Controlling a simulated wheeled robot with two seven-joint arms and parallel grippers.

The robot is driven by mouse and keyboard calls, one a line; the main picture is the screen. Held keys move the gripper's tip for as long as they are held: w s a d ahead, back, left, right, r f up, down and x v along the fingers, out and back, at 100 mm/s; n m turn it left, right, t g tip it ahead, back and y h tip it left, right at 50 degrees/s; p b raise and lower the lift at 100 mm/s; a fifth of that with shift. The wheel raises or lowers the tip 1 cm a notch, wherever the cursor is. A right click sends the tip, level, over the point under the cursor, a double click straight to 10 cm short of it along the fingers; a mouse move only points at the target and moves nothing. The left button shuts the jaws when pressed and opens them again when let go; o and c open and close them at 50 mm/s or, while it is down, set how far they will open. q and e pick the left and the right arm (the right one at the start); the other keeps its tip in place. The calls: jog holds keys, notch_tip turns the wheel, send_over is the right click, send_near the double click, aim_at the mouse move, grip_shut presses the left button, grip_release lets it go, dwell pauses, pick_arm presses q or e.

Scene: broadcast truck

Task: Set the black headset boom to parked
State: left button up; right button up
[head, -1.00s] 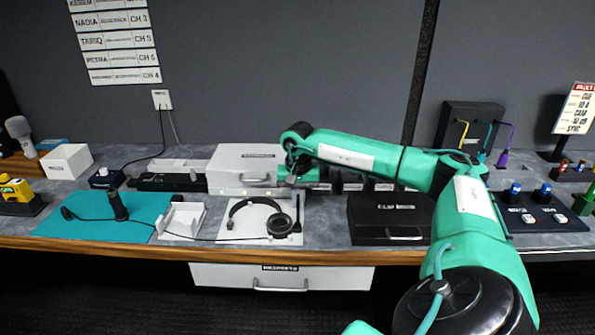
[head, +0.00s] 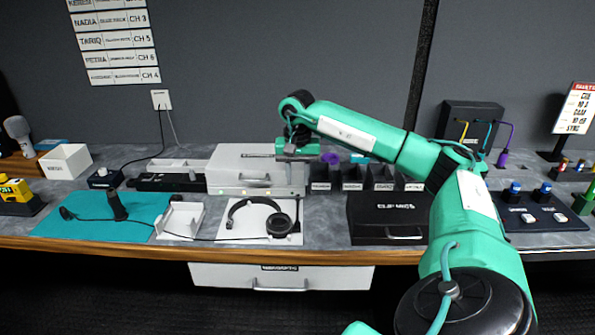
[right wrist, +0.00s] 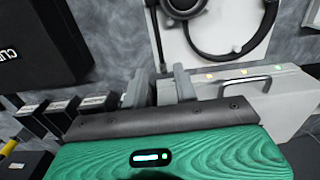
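The black headset (head: 257,215) lies on a white board on the desk. Its round earcup (head: 279,225) is at the right end. The thin boom (head: 297,212) runs beside the earcup along the board's right edge, pointing towards the back; it also shows in the right wrist view (right wrist: 155,35). My right gripper (head: 295,172) is above the desk just behind the boom's far end, in front of the white case. In the right wrist view its two grey fingers (right wrist: 158,88) are apart with nothing held, the boom's tip beyond the gap. My left gripper is out of view.
A white case (head: 240,165) with small lights stands behind the headset. Small labelled black bins (head: 352,180) and a black clip mics case (head: 390,215) are to the right. A white cradle (head: 180,220) and a teal mat (head: 85,215) are left. A cable crosses the front.

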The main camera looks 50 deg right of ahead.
notch_tip(320, 180, up, 6)
jog(key=shift+f, duration=0.1)
dwell(0.7)
